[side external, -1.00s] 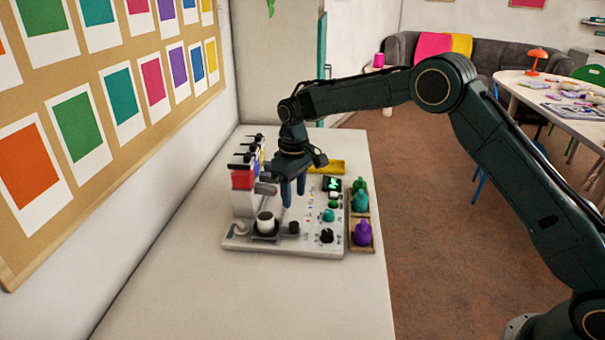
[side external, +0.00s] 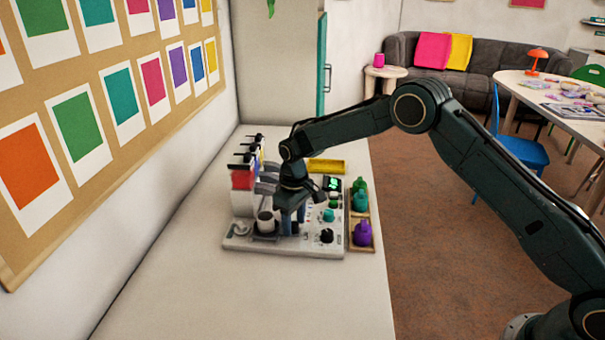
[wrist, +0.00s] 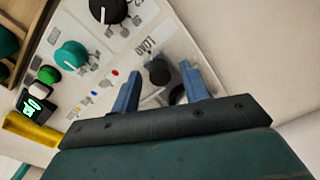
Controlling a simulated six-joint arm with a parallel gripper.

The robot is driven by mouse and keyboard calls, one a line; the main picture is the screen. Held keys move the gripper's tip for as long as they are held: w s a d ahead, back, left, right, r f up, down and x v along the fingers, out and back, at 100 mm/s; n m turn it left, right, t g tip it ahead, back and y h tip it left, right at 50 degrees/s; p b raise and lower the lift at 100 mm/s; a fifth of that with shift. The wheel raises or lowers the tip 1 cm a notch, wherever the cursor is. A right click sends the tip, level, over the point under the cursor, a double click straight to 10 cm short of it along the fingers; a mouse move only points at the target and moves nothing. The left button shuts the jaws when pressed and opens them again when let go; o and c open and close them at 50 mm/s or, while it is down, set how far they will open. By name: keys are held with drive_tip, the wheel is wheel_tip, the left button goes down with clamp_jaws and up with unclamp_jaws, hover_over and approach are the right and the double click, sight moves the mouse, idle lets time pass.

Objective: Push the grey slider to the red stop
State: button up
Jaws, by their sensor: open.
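The white machine panel (side external: 325,250) lies on the bench. My gripper (side external: 293,222) is open and low over its front part. In the wrist view its blue fingers (wrist: 158,68) stand apart on either side of a dark grey round knob (wrist: 157,74) beside the word LOAD. This knob may be the grey slider; I cannot tell for sure, and I cannot tell whether the fingers touch it. A small red mark (wrist: 115,72) lies left of the fingers, but I cannot tell if it is the stop. In the side view the fingers mostly hide the knob.
A white cup (side external: 265,219) stands left of the fingers, near the dispensers with a red container (side external: 242,178). A black dial (side external: 326,236) and teal knob (side external: 328,215) sit to the right. A tray holds a purple bottle (side external: 362,233). A yellow tray (side external: 326,166) lies behind. The front bench is clear.

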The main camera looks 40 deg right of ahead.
clamp_jaws()
drive_tip(key=shift+w+d+r, duration=0.1)
drive_tip(key=shift+w+d, duration=2.9)
drive_tip(key=shift+w, duration=0.1)
unclamp_jaws()
drive_tip(key=shift+s, duration=0.1)
